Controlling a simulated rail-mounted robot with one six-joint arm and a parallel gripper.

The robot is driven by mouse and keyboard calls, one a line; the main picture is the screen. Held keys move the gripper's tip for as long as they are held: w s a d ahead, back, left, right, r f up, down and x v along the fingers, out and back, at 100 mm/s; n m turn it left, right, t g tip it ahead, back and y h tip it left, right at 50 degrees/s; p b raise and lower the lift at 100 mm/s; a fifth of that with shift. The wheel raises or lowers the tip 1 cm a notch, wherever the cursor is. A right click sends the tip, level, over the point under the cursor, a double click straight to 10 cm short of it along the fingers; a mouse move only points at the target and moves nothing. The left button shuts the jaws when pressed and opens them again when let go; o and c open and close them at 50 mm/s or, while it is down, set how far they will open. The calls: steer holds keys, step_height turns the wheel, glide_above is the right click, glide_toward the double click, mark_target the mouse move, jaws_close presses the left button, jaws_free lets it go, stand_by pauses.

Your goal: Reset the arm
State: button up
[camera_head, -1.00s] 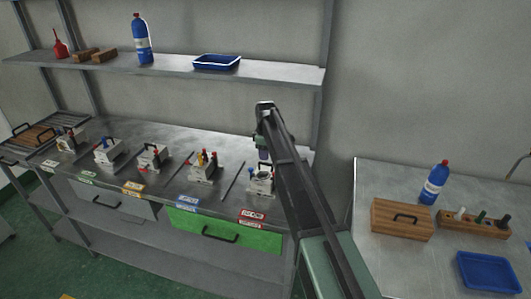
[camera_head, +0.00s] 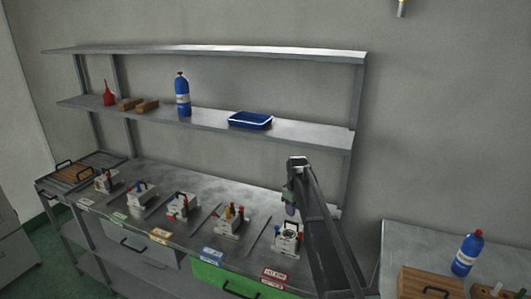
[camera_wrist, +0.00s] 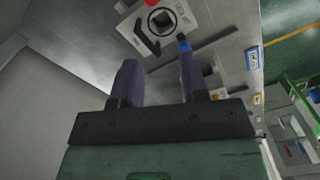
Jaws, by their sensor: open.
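My gripper (camera_head: 291,208) is above the back part of the metal workbench (camera_head: 200,187), close to the rightmost white mould block (camera_head: 287,240). In the wrist view my gripper (camera_wrist: 157,62) has its two purple fingers apart with nothing clearly held between them. The white block with a dark ring (camera_wrist: 160,22) lies beyond the fingertips there. A small blue part (camera_wrist: 184,44) shows by the right fingertip; I cannot tell whether it touches it. My arm reaches in from the lower right of the head view.
Several other mould blocks stand along the bench, one with coloured pegs (camera_head: 232,219). A shelf above holds a blue bottle (camera_head: 183,95) and a blue tray (camera_head: 250,120). At right, another table has a blue bottle (camera_head: 467,255) and a wooden box (camera_head: 430,284).

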steer(key=s+f+m+b, duration=0.2)
steer(key=s+m, duration=0.2)
steer(key=s, duration=1.3)
steer(key=s+f+m+b, duration=0.3)
steer(key=s, duration=1.5)
steer(key=shift+m, duration=0.4)
steer(key=shift+s, duration=0.15)
